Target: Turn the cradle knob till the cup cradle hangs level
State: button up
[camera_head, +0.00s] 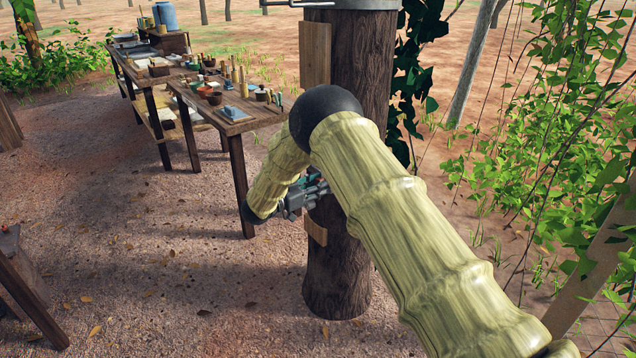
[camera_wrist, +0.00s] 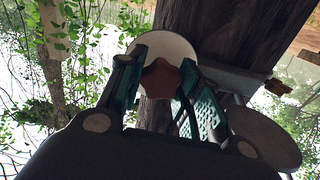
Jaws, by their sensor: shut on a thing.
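In the wrist view, a reddish-brown faceted knob (camera_wrist: 160,80) sits between the two teal fingers of my gripper (camera_wrist: 162,92). The fingers are closed on its sides. A pale round shape (camera_wrist: 166,46) shows behind the knob; I cannot tell whether it is part of the cup cradle. In the head view, my gripper (camera_head: 310,191) is at the left side of the dark trunk (camera_head: 338,270), partly behind my arm. The knob and the cradle are hidden there, so I cannot tell whether the cradle is level.
A grey bracket-like piece (camera_wrist: 237,80) and a dark oval shape (camera_wrist: 265,138) are right of my fingers in the wrist view. A workbench (camera_head: 240,122) with bowls and tools stands left of the trunk. Leafy vines (camera_head: 560,150) hang at the right.

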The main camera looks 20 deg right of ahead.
jog(key=shift+s+f+n, duration=0.15)
jog(key=shift+f+n, duration=0.15)
jog(key=shift+n, duration=0.1)
jog(key=o, duration=0.8)
jog(key=shift+o, duration=1.4)
jog(key=shift+r, duration=0.2)
jog(key=v, duration=1.2)
